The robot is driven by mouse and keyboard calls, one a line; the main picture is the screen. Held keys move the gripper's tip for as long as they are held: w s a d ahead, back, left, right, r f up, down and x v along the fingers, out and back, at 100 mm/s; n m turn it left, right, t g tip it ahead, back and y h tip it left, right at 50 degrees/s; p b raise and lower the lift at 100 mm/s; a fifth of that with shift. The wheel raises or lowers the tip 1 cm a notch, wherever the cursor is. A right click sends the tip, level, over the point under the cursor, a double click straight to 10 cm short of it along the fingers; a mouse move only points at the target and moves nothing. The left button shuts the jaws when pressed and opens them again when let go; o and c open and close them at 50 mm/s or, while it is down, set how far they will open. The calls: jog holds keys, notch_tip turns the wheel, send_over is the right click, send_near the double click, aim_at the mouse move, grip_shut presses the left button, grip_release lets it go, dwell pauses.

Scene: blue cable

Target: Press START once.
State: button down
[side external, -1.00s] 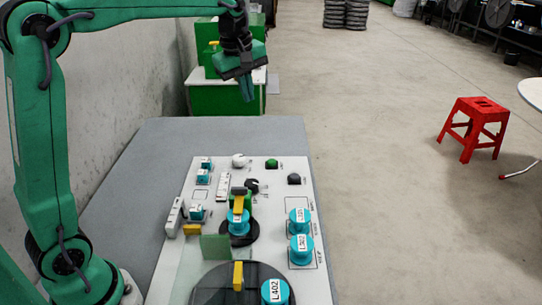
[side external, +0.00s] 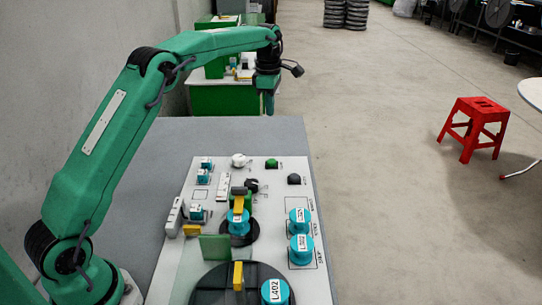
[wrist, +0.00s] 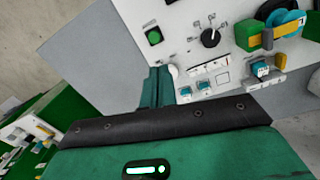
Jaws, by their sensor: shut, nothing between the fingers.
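A green push button (side external: 271,163) in a dark square mount sits at the far edge of the white control panel (side external: 285,208). Its label is too small to read. It also shows in the wrist view (wrist: 154,36), up from my fingertips and apart from them. My gripper (side external: 269,113) is shut and empty, pointing down. It hangs in the air past or above the panel's far edge; its exact height is hard to tell. The wrist view shows its closed teal fingers (wrist: 157,71) close to a white knob in the picture.
A white knob (side external: 239,160), a black rotary knob (side external: 252,185) and a dark round button (side external: 294,179) are near the green button. Teal L402 and other labelled teal caps (side external: 301,249) stand nearer the camera. A red stool (side external: 474,128) is far right on the floor.

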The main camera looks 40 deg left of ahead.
aim_at(271, 161)
jog(key=shift+w+a+f+n+g, duration=0.1)
jog(key=shift+w+a+f+n, duration=0.25)
jog(key=shift+f, duration=0.35)
jog(key=shift+w+a+f+n+g, duration=0.1)
jog(key=shift+w+f+n, duration=0.25)
jog(key=shift+f+n, duration=0.25)
jog(key=shift+w+a+f+n+g, duration=0.1)
jog(key=shift+w+a+f+n, duration=0.2)
jog(key=shift+f, duration=0.45)
notch_tip(271, 161, down, 14)
jog(key=shift+f, duration=0.1)
